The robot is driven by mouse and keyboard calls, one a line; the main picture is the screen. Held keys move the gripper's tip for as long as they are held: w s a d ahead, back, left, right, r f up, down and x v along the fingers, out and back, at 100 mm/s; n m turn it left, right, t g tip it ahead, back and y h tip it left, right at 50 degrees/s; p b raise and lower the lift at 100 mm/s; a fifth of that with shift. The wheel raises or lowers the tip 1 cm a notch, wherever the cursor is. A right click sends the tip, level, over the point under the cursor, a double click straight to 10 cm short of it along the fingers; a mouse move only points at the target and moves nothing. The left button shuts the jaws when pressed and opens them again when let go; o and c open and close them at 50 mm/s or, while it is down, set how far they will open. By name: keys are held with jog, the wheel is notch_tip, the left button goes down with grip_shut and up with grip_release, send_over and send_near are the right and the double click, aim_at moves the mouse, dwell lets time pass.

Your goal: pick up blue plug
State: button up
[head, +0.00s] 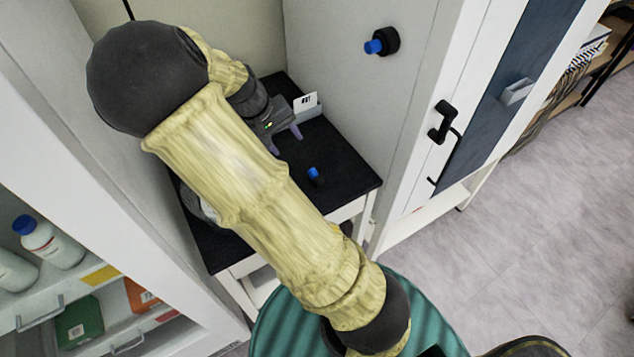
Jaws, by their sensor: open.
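A small blue plug (314,173) with a dark body sits on the black top of a small table (341,163). My gripper (285,143) is open and empty above the table, up and to the left of this plug in the picture, apart from it. Its two purple fingertips point down toward the table. Another blue plug (374,46) sticks out of a black round fitting on the light cabinet side wall at the upper right.
A white card with a printed mark (305,102) stands at the table's back. The light cabinet with a black handle (441,121) borders the table on the right. Shelves with bottles (50,244) stand at the left. My arm hides part of the table. The grey floor at right is clear.

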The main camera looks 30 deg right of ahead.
send_over(312, 172)
jog(key=a, duration=0.2)
notch_tip(312, 172, down, 11)
jog(key=shift+a, duration=0.1)
jog(key=shift+f, duration=0.1)
jog(key=shift+x, duration=2.65)
jog(key=shift+a, duration=0.1)
jog(key=c, duration=0.8)
